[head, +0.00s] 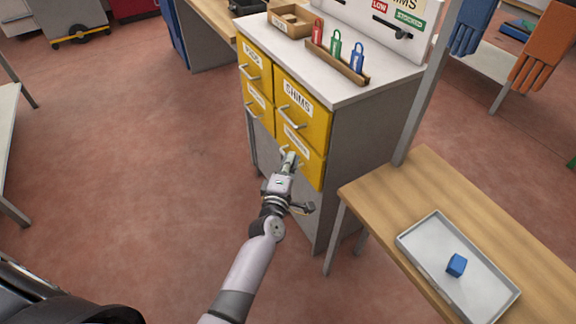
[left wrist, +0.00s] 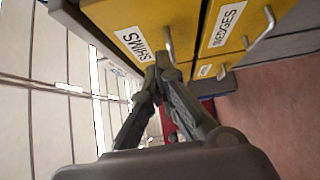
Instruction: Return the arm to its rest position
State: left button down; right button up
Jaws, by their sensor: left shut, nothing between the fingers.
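My left gripper (head: 290,158) is shut and empty. In the head view it is in front of the lower right drawer (head: 312,165) of a yellow-fronted cabinet, overlapping its handle; I cannot tell whether it touches. In the left wrist view the fingertips (left wrist: 163,62) meet near the drawer fronts. The drawer marked SHIMS (head: 315,122) is above, and one marked WEDGES (left wrist: 226,25) shows in the wrist view. The drawers look closed. My right gripper is not in view.
A wooden bench (head: 373,184) at right bears a grey tray (head: 420,262) with a blue block (head: 457,265) in it. Red, green and blue padlocks (head: 336,44) stand in a wooden rack on the cabinet top (head: 345,93). Open floor (head: 140,170) lies left of the arm.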

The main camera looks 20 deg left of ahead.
pick_arm(q)
jog(key=s+d+f+m+g+h, duration=0.1)
jog(key=s+f+m+g, duration=0.25)
jog(key=s+f, duration=0.55)
jog(key=s+d+f+m+g+h, duration=0.15)
jog(key=s+f+m, duration=0.35)
jog(key=f, duration=0.7)
jog(key=s+d+f+m+g, duration=0.1)
jog(key=s+f+m+g, duration=0.3)
jog(key=s+f, duration=0.5)
jog(key=s+a+f+m+g, duration=0.2)
jog(key=s+f, duration=0.3)
jog(key=s, duration=0.5)
jog(key=s+a+f+m+g+y, duration=0.1)
jog(key=s+a+f+m+g, duration=0.2)
jog(key=s+f, duration=0.3)
jog(key=s+a+f+m+g, duration=0.3)
jog(key=s+f, duration=0.3)
jog(key=s, duration=0.8)
jog(key=shift+s+a+m, duration=0.2)
jog(key=shift+a+m, duration=0.1)
jog(key=shift+m, duration=0.15)
